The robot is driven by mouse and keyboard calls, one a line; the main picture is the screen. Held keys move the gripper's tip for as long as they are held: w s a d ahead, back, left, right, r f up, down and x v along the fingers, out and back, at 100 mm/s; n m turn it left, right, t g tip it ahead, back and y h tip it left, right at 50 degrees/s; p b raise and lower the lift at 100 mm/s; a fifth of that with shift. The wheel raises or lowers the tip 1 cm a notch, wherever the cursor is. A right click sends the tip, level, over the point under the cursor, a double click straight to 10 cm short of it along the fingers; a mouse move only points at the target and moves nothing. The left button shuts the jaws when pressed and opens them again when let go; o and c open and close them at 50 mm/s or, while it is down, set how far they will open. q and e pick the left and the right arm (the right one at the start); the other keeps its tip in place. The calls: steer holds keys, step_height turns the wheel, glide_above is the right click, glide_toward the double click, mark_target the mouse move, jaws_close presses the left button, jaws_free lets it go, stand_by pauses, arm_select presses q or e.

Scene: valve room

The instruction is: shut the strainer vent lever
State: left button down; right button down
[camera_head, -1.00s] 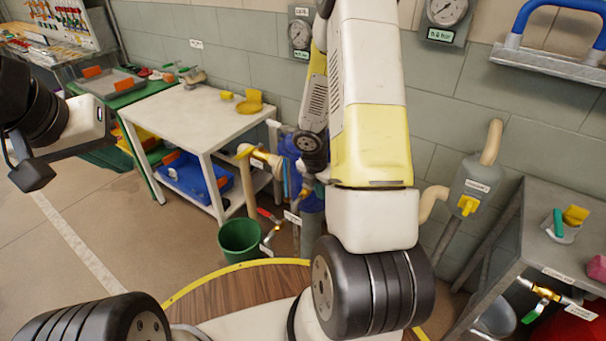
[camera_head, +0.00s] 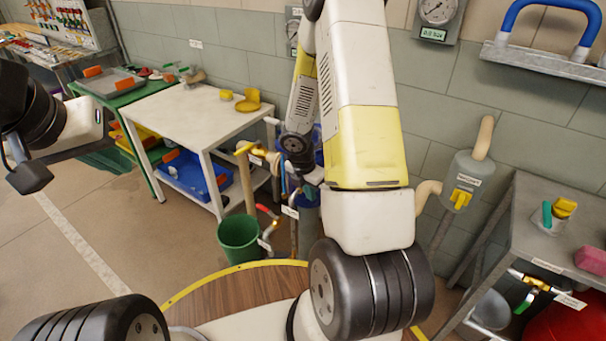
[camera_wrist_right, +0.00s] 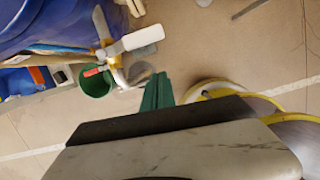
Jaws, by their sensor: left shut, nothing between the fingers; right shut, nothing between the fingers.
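A small valve with a red lever (camera_head: 267,210) sits on the pipework above the green bucket (camera_head: 239,238), left of my right arm. White tags hang by it, too small to read, so I cannot confirm which lever is the strainer vent. The red lever (camera_wrist_right: 93,71) also shows over the bucket in the right wrist view, beside a white tag (camera_wrist_right: 143,38). My right gripper (camera_wrist_right: 157,82) appears there as green shut fingers, empty and apart from the lever; my arm hides it in the head view. My left gripper (camera_head: 30,178) is shut and empty at far left, away from the valves.
A grey canister with a yellow handle (camera_head: 461,198) hangs on the wall at right. A bench (camera_head: 535,225) stands there, with a green-levered valve (camera_head: 525,302) below its top. A white table (camera_head: 190,115) stands behind the bucket.

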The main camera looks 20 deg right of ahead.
steer(key=v, duration=1)
steer(key=shift+d, duration=0.1)
